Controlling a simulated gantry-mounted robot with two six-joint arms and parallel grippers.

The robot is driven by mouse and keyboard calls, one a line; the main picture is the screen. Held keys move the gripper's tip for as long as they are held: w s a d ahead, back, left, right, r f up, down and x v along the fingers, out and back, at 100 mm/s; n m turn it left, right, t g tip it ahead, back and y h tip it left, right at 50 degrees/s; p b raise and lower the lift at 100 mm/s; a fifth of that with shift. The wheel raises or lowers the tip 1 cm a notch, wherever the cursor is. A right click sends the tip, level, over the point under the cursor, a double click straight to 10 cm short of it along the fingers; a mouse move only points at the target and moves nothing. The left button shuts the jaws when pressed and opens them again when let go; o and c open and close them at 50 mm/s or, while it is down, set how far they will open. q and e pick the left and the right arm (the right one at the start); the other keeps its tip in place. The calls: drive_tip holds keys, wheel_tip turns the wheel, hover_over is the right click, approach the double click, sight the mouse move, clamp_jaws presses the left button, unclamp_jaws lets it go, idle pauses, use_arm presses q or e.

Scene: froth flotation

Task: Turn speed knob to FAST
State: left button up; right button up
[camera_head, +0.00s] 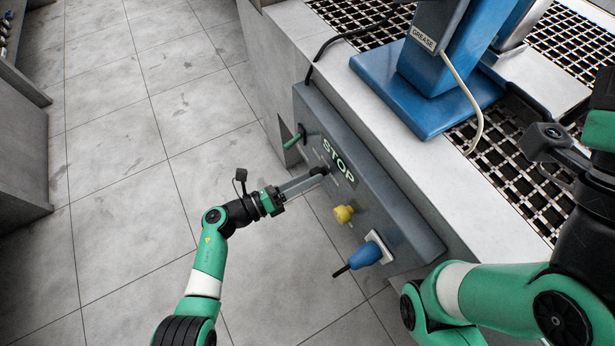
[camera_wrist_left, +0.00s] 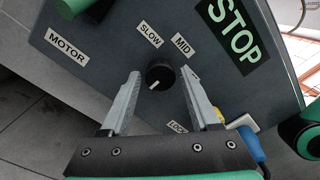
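The speed knob (camera_wrist_left: 160,75) is round and black on the front of a grey control panel (camera_wrist_left: 100,65). Its white mark points down and left in the left wrist view. SLOW (camera_wrist_left: 150,34) and MID (camera_wrist_left: 183,45) labels sit above it; a third label is mostly hidden behind the right finger. My left gripper (camera_wrist_left: 161,80) is open, with one finger on each side of the knob and a visible gap to it. In the head view my left gripper (camera_head: 322,172) reaches the panel from the left and mostly hides the knob. My right gripper's fingers are not visible.
A green lever (camera_head: 293,138), yellow knob (camera_head: 343,214) and blue plug (camera_head: 365,254) stick out of the same panel. A STOP label (camera_head: 338,160) is beside the speed knob. Above are a blue machine base (camera_head: 425,95) and grating (camera_head: 500,160). The floor at left is clear.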

use_arm(q)
drive_tip(key=shift+o, duration=0.8)
drive_tip(key=p+v, duration=0.4)
drive_tip(key=v, duration=0.7)
drive_tip(key=shift+a, duration=0.25)
drive_tip(key=shift+s, duration=0.15)
